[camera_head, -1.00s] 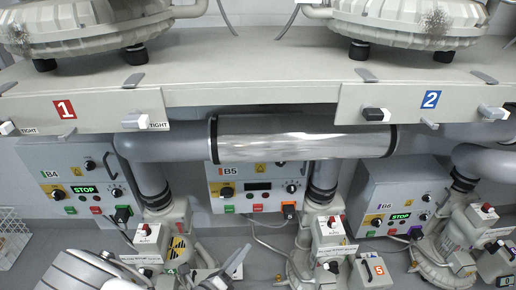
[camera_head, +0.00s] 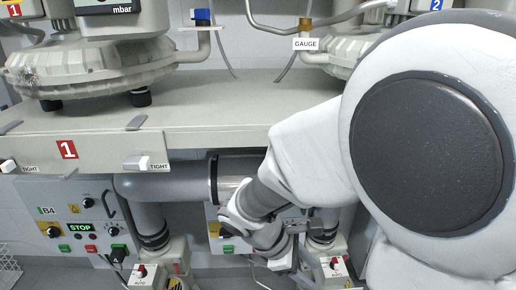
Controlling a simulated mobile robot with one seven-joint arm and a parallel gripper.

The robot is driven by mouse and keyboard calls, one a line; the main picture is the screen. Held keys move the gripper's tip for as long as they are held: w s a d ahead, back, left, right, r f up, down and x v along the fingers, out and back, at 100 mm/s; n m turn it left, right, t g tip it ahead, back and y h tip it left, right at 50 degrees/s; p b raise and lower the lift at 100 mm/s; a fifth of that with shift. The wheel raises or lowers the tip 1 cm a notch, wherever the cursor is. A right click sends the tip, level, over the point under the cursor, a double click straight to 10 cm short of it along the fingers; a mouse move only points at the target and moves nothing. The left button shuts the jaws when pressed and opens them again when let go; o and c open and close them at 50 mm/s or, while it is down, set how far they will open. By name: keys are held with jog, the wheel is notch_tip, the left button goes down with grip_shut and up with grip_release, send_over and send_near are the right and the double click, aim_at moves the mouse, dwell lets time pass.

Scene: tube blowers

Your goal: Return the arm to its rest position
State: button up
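My white arm (camera_head: 310,150) fills the right side of the head view. A large round joint with a dark cap is close to the camera. The forearm reaches down and left to a grey and white wrist (camera_head: 252,212) in front of the pipe below the shelf. My gripper (camera_head: 292,256) seems to be at the end beyond the wrist, low in the picture among the blower parts. It is small and partly hidden, so I cannot see its fingers clearly or whether it holds anything.
A shelf (camera_head: 200,115) with panel 1 (camera_head: 67,150) carries a large blower housing (camera_head: 100,65). Below are the grey pipe (camera_head: 150,187) and control box B4 (camera_head: 65,215), its display reading STOP. A GAUGE tag (camera_head: 306,44) hangs above. My arm hides much of the right side.

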jog(key=s+d+r+m+t+y+p, duration=0.1)
jog(key=r+m+p, duration=0.3)
jog(key=r, duration=0.4)
jog(key=s+d+r+m+t+y+p, duration=0.1)
jog(key=s+r+m+t+y+p, duration=0.1)
jog(key=r+m, duration=0.4)
jog(key=s+d+r+m+t+y+p, duration=0.1)
jog(key=s+r+m+y+p, duration=0.3)
jog(key=r, duration=0.7)
jog(key=shift+s+d+r+m+t+p, duration=0.25)
jog(key=shift+s+r+m+t+p, duration=0.25)
jog(key=shift+m+p, duration=0.4)
